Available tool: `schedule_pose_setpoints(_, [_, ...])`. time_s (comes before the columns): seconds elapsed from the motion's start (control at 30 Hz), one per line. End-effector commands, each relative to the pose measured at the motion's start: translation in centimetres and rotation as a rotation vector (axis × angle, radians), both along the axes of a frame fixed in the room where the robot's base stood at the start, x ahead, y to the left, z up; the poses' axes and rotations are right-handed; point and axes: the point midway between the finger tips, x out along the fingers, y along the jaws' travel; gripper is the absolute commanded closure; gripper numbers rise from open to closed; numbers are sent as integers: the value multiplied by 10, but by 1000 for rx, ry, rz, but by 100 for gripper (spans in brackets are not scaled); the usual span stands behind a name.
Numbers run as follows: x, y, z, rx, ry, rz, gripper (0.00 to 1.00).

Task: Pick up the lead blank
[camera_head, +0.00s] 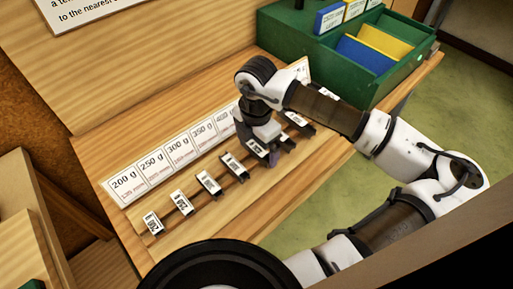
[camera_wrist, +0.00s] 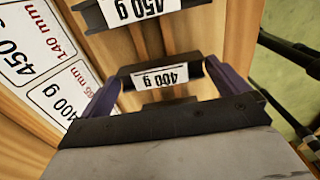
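The lead blanks are short dark bars with white weight labels, lying in a slanting row on the wooden bench. In the wrist view the blank marked 400 g (camera_wrist: 160,77) lies between the two purple fingers of my gripper (camera_wrist: 167,90). The fingers stand apart at its two ends, and gaps seem to show beside them. The blank marked 450 g (camera_wrist: 140,10) lies just beyond. In the head view my gripper (camera_head: 264,153) is low over the row and partly hides the blank there. Other blanks (camera_head: 181,202) lie to its lower left.
A row of printed weight cards (camera_head: 165,163) runs along the back of the blanks. A green tray (camera_head: 345,65) with blue and yellow compartments stands at upper right. A wooden back panel (camera_head: 150,60) rises behind. The front strip of the bench (camera_head: 215,220) is bare.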

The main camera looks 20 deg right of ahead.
Motion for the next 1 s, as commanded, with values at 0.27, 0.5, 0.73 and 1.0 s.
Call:
schedule_pose_setpoints(0.27, [0,0,0,0,0,0,37])
schedule_pose_setpoints(0.5, [0,0,1,-1,-1,-1,41])
schedule_pose_setpoints(0.73, [1,-1,25,-5,-3,-1,41])
schedule_pose_setpoints(1.0, [1,-1,77,-3,-3,-1,41])
